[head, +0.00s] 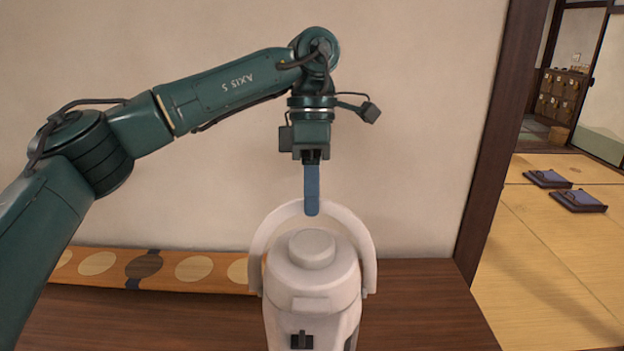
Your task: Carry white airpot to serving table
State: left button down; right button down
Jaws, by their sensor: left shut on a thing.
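The white airpot (310,275) stands upright in the lower middle of the head view, with its carrying handle (262,238) raised in an arch over the lid. Its bottom is cut off by the frame's lower edge. My left gripper (312,205) comes down from above with blue fingers and is shut on the top of the handle. I cannot tell whether the airpot's base touches the wooden surface. My right gripper is not in view. No serving table can be made out for certain.
A brown wooden surface (420,300) runs along a plain wall. An orange patterned runner (195,270) lies at the wall on the left. A dark wooden post (487,160) edges a doorway on the right. Beyond it, dark cushions (578,200) lie on tatami (560,250).

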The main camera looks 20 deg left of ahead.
pick_arm(q)
jog(key=shift+f, duration=1.6)
jog(key=c, duration=1.9)
grip_release()
jog(key=shift+s+f, duration=0.1)
jog(key=shift+f, duration=0.2)
jog(key=o, duration=0.5)
jog(key=shift+c, duration=0.2)
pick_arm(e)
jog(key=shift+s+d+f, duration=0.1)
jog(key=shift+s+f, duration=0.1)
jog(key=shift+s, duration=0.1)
pick_arm(q)
jog(key=shift+r, duration=0.1)
